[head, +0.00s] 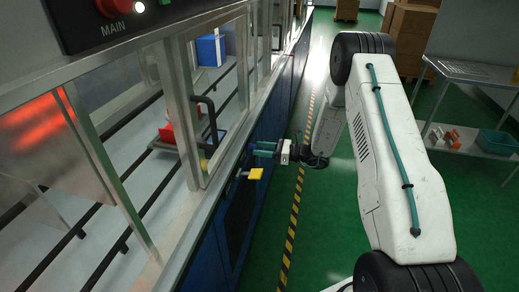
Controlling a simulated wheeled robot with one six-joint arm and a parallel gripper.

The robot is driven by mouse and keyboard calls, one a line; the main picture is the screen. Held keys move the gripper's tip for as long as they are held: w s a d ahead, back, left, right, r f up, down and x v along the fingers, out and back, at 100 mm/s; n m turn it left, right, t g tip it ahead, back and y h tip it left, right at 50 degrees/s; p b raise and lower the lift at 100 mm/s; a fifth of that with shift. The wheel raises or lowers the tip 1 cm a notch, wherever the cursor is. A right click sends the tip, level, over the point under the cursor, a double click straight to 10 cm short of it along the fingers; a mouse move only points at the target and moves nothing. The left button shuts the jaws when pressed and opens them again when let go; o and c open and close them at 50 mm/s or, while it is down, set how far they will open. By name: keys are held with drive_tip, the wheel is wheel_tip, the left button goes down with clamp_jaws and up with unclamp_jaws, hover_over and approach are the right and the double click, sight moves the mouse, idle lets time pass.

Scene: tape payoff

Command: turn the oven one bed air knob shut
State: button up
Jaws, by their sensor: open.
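A yellow knob or handle (254,174) sticks out from the blue cabinet front below the machine's metal ledge. No label can be read on it, so I cannot tell for sure that it is the bed air knob. My gripper (258,149) has teal fingers that point left toward the cabinet. It is open and shows just above and beyond the yellow knob in the picture, apart from it. I see nothing between the fingers.
A red glow (35,120) shows at far left. A steel shelf cart (475,72) and cardboard boxes (408,28) stand right. Green floor lies between.

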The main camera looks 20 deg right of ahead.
drive_tip(key=shift+w+a, duration=0.3)
drive_tip(key=shift+a, duration=0.2)
drive_tip(key=shift+c, duration=0.3)
drive_tip(key=c, duration=0.9)
